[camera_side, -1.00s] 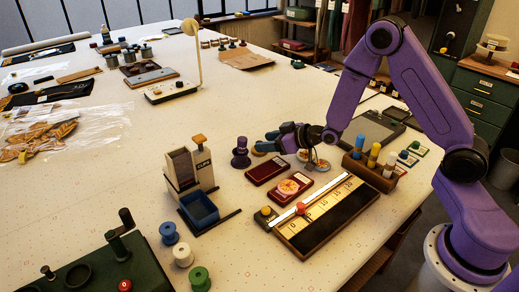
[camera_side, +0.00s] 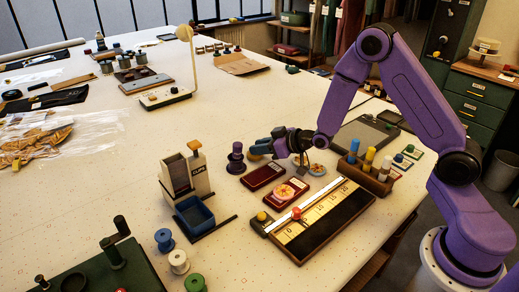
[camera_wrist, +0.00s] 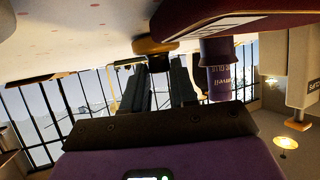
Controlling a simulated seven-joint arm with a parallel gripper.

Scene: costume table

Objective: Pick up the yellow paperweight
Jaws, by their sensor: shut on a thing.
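The yellow paperweight (camera_side: 256,150) is small and rounded and sits at the tips of my gripper (camera_side: 262,146) in the side view. In the wrist view the paperweight (camera_wrist: 154,47) shows as a yellow-brown rounded piece at the ends of the dark fingers (camera_wrist: 157,78). The fingers hide part of it. I cannot tell surely whether it is clear of the tabletop.
A purple spool-like piece (camera_side: 236,158) stands just left of my gripper. A cream tower (camera_side: 201,171) stands at the left. The table behind my gripper is fairly clear.

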